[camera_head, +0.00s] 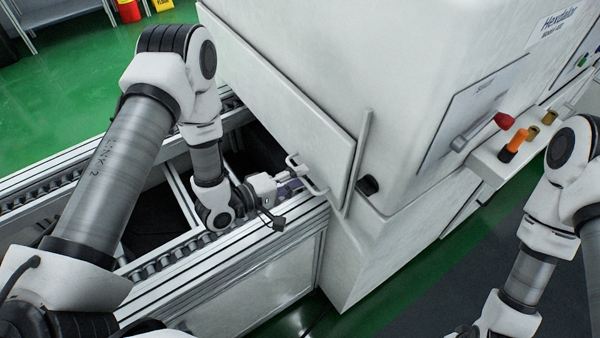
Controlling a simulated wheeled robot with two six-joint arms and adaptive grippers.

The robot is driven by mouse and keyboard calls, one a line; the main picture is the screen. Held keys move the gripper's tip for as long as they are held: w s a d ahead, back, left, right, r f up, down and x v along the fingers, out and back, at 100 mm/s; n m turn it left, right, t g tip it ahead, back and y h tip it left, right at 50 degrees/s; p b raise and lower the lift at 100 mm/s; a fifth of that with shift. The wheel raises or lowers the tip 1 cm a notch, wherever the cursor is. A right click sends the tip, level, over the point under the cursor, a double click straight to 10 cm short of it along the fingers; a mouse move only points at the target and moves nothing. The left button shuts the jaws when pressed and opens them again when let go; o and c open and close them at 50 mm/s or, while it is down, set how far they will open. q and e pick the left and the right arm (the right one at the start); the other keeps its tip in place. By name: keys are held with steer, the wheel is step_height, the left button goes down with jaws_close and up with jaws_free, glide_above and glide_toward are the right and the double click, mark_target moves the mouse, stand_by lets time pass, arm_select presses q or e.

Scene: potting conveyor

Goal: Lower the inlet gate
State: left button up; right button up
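The inlet gate (275,105) is a broad white panel on the left face of the big white machine. It is up, with its lower edge above the conveyor and a dark opening below. A pale bar handle (316,189) sticks out at its lower edge. My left gripper (292,176) is at this handle, with its fingertips at or against the bar. The fingers are small and overlap the handle, so I cannot tell whether they are closed on it. My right arm comes down at the right edge; its gripper is not in view.
A roller conveyor (262,243) with metal side rails runs up to the machine under my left arm. A control ledge (492,160) with red, orange and brass-coloured knobs is on the machine's right side.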

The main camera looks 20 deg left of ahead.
mark_target(301, 202)
arm_select(q)
steer(key=shift+w+d, duration=0.3)
steer(key=shift+d, duration=0.2)
steer(key=shift+a+f, duration=0.1)
steer(key=shift+a, duration=0.05)
jaws_close()
step_height(301, 202, down, 7)
steer(key=b, duration=0.5)
steer(key=shift+s+b, duration=0.1)
steer(key=shift+b, duration=0.2)
steer(key=shift+s, duration=0.3)
steer(key=shift+c, duration=1.4)
jaws_free()
steer(key=shift+o, duration=1.4)
steer(key=shift+w+f, duration=0.1)
steer(key=shift+w, duration=0.05)
